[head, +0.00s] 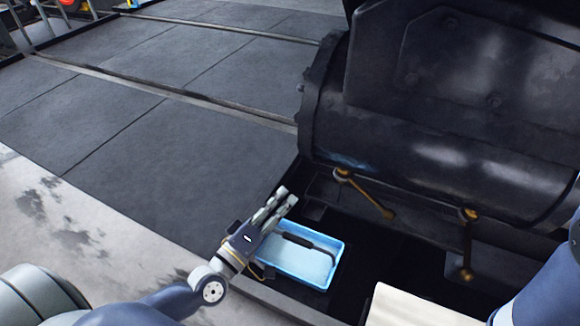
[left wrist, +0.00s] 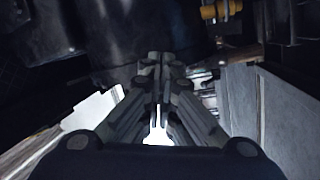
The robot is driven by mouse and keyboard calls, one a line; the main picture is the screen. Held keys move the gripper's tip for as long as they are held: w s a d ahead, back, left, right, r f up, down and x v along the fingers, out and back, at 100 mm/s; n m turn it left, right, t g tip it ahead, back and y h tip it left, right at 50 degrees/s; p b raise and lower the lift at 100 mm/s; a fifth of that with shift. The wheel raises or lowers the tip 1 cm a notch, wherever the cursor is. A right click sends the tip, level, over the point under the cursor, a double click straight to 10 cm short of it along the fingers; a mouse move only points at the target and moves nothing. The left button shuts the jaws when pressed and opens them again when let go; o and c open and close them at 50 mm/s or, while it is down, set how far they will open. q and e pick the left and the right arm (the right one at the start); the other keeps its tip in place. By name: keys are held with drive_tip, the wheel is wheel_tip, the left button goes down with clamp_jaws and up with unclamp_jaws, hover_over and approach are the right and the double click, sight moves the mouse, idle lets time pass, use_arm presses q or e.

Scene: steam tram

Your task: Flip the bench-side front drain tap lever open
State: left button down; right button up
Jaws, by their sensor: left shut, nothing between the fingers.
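Two brass tap levers show under the dark cylinder (head: 450,150) in the head view. The left lever (head: 366,192) slants down to the right, and the right lever (head: 468,245) hangs nearly straight down. The pictures do not tell which is the front one. My left gripper (head: 285,200) is shut and empty, left of the left lever and apart from it, over the blue tray's (head: 340,258) upper left side. In the left wrist view its closed fingers (left wrist: 162,62) point toward dark metal, with a brass part (left wrist: 220,10) at the upper right. My right gripper is out of view.
The blue tray holds a dark-handled tool (head: 308,243) below my left gripper. A cream-coloured surface (head: 405,308) stands at the bottom. Dark floor plates (head: 150,120) lie open to the left. My right arm shows at the right edge.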

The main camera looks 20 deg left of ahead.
use_arm(q)
wheel_tip(320, 180, up, 12)
drive_tip(key=s+d+m+t+p, duration=0.1)
drive_tip(key=d+t+p, duration=0.1)
drive_tip(key=p, duration=0.1)
drive_tip(key=shift+s+d+f+m+t, duration=0.25)
drive_tip(key=shift+s+d+m+t, duration=0.05)
drive_tip(key=shift+s+m+t, duration=0.1)
drive_tip(key=shift+f, duration=0.1)
